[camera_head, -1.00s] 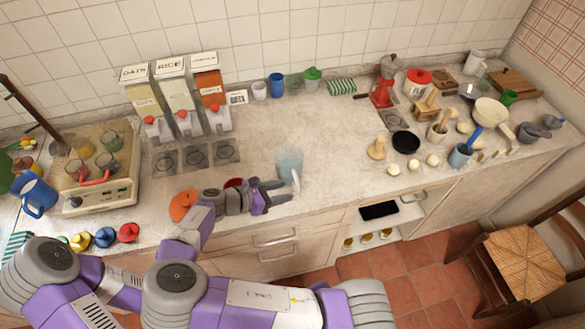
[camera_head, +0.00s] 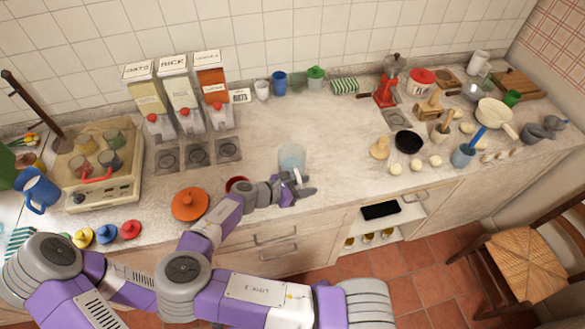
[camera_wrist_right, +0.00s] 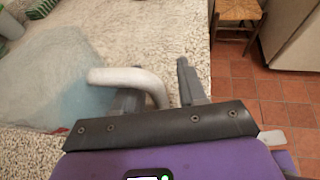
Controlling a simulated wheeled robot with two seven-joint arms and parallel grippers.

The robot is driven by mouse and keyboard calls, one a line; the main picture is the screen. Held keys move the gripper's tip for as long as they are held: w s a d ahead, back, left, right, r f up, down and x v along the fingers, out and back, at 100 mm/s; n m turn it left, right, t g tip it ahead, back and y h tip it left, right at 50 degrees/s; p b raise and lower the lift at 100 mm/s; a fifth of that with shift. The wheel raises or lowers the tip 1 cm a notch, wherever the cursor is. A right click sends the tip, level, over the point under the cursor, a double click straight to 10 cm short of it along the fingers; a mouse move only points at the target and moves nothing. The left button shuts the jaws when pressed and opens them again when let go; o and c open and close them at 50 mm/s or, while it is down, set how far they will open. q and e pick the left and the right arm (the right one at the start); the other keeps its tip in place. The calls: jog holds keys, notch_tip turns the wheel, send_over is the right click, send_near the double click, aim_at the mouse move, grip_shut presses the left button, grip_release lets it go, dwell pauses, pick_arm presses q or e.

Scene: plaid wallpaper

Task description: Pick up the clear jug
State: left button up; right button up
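The clear jug (camera_head: 291,157) is a pale blue, see-through vessel standing upright near the counter's front edge, with a white curved handle on its near right side. It also shows in the right wrist view (camera_wrist_right: 60,85), at the left, with the handle (camera_wrist_right: 125,76) reaching across toward my fingers. My right gripper (camera_head: 304,183) is just in front of the jug, at the handle. In the right wrist view my right gripper (camera_wrist_right: 158,88) has its fingers apart, and the handle's end curves down between them. I cannot tell whether they touch it. My left gripper is not in view.
Dispensers (camera_head: 180,95) and a scale (camera_head: 97,170) stand further left. A black bowl (camera_head: 408,141) is at right. The counter behind the jug is clear.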

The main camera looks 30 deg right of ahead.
grip_shut()
jog(key=shift+r, duration=0.1)
